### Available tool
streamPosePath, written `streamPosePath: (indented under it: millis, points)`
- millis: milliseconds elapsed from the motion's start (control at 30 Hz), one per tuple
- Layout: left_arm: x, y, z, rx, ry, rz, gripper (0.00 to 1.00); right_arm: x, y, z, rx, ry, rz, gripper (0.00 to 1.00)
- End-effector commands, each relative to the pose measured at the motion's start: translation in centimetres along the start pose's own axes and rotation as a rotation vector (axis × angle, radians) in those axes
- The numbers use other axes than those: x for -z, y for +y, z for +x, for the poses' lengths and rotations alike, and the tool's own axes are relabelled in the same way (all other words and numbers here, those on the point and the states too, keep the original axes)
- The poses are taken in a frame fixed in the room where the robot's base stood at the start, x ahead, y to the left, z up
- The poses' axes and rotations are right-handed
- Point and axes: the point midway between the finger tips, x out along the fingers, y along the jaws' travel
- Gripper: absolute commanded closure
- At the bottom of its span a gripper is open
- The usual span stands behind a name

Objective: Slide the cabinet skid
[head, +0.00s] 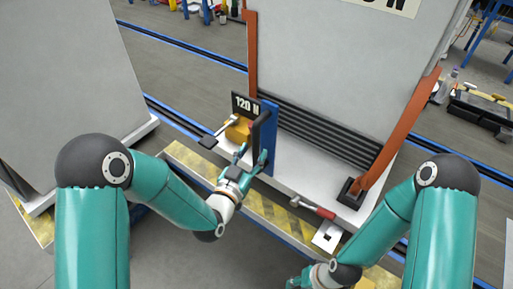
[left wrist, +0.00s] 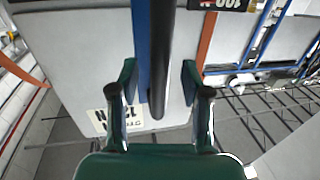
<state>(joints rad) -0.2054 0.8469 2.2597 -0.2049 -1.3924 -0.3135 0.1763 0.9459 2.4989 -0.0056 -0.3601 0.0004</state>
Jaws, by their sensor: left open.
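The grey cabinet (head: 335,75) stands upright on a pale skid (head: 290,187) in the head view, with orange straps down its sides. A blue upright plate (head: 269,145) with a dark handle bar rises from the skid's near left part, beside a "120 N" sign (head: 245,105). My left gripper (head: 253,158) is open at this plate. In the left wrist view, its fingers (left wrist: 159,85) stand either side of the dark bar (left wrist: 162,50), with gaps showing. My right gripper (head: 303,281) is low at the bottom edge, partly cut off; its fingers are unclear.
Another large grey cabinet (head: 65,90) stands at the left. A yellow-black striped strip (head: 285,222) runs in front of the skid. A red-handled tool (head: 312,208) and a white plate (head: 328,236) lie near the front. Blue rails cross the floor.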

Motion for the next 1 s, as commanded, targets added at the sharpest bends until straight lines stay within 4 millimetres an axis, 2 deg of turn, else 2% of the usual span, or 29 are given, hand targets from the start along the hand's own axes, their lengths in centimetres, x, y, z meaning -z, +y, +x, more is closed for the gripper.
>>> streamPosePath:
  millis: [100, 200, 533, 567, 833, 1000]
  points:
    - [0.0, 0.0, 1.5, 0.000, 0.001, 0.000, 0.53, 0.0, -0.1, -0.3, 0.000, -0.001, 0.000, 0.60]
    - [0.0, 0.0, 2.2, 0.000, 0.000, 0.000, 0.53, 0.0, -0.1, -0.4, 0.000, -0.001, 0.000, 0.60]
    - [-0.1, 0.0, 2.6, 0.000, -0.001, 0.000, 0.53, 0.0, -0.1, -0.4, 0.000, -0.001, 0.000, 0.60]
    - [-0.1, 0.0, 2.6, 0.000, -0.001, 0.000, 0.54, 0.0, -0.1, -0.4, 0.000, -0.001, 0.000, 0.60]
    - [-0.1, -0.1, 2.6, 0.001, 0.000, 0.000, 0.99, 0.0, -0.1, -0.4, 0.000, -0.001, 0.000, 0.60]
    - [-0.1, -0.1, 2.6, 0.001, 0.000, 0.000, 1.00, 0.0, -0.1, -0.4, 0.000, -0.001, 0.000, 0.60]
